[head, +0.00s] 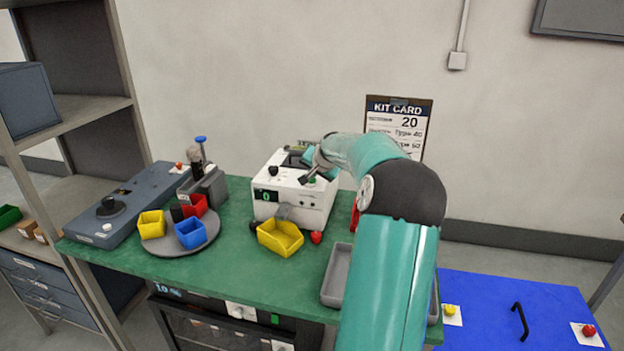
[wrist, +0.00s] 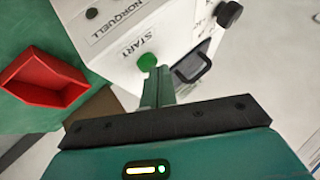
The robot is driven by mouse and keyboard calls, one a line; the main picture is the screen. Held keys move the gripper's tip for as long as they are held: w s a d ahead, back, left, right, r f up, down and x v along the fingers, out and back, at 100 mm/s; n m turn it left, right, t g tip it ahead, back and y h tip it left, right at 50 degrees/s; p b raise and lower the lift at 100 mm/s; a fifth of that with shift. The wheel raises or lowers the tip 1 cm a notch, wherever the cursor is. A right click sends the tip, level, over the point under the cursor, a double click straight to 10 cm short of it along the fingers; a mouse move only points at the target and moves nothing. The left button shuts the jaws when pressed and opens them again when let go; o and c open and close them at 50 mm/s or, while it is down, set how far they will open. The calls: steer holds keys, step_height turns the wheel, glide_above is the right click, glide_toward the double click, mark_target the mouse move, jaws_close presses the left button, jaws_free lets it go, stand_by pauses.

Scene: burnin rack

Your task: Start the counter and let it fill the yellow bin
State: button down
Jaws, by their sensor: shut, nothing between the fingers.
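The white counter (head: 308,205) stands on the green bench, with a lit green display (head: 266,196) that seems to read 0. A yellow bin (head: 280,238) sits in front of it, under its grey chute (head: 285,212), and looks empty. My gripper (head: 305,180) is over the counter's top. In the wrist view its shut, empty fingers (wrist: 157,80) point at the round green button (wrist: 147,61) beside the START label (wrist: 136,46). The tips are right at the button; I cannot tell whether they touch it.
A grey turntable (head: 186,244) at left holds another yellow bin (head: 152,224), a blue bin (head: 190,233) and a red bin (head: 196,205). A separate red bin (wrist: 45,82) lies beside the counter. A grey tray (head: 337,275) is partly behind my arm. A kit card (head: 398,118) hangs behind.

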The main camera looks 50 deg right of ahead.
mark_target(313, 180)
steer(key=shift+f, duration=0.2)
stand_by(0.3)
steer(key=shift+r, duration=0.9)
steer(key=shift+r, duration=0.1)
steer(key=shift+r, duration=2.45)
